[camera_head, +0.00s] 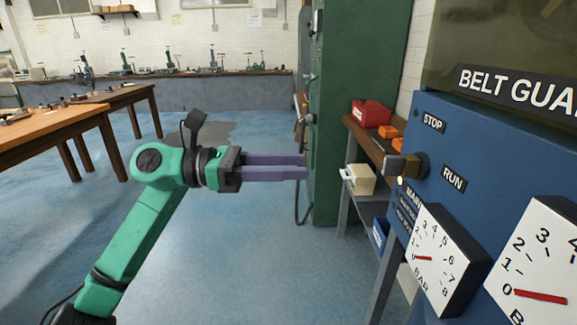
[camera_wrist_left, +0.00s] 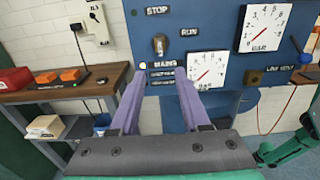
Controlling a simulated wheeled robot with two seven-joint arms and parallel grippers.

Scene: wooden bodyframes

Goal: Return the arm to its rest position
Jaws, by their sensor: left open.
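My left arm (camera_head: 135,232), green with black joints, reaches up from the lower left in the head view. My left gripper (camera_head: 305,167) has two long purple fingers pointing right and is open, with nothing between them. In the left wrist view, the fingers (camera_wrist_left: 161,76) point towards the panel, below the knob (camera_wrist_left: 160,44). Part of a green arm (camera_wrist_left: 290,150) shows at the right edge there; my right gripper cannot be made out.
A green cabinet (camera_head: 362,90) stands behind the gripper. A side bench holds a red box (camera_head: 371,113) and orange boxes. Gauges (camera_head: 440,258) sit on the panel. Wooden tables (camera_head: 60,135) stand at left. The blue floor (camera_head: 270,260) below the arm is clear.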

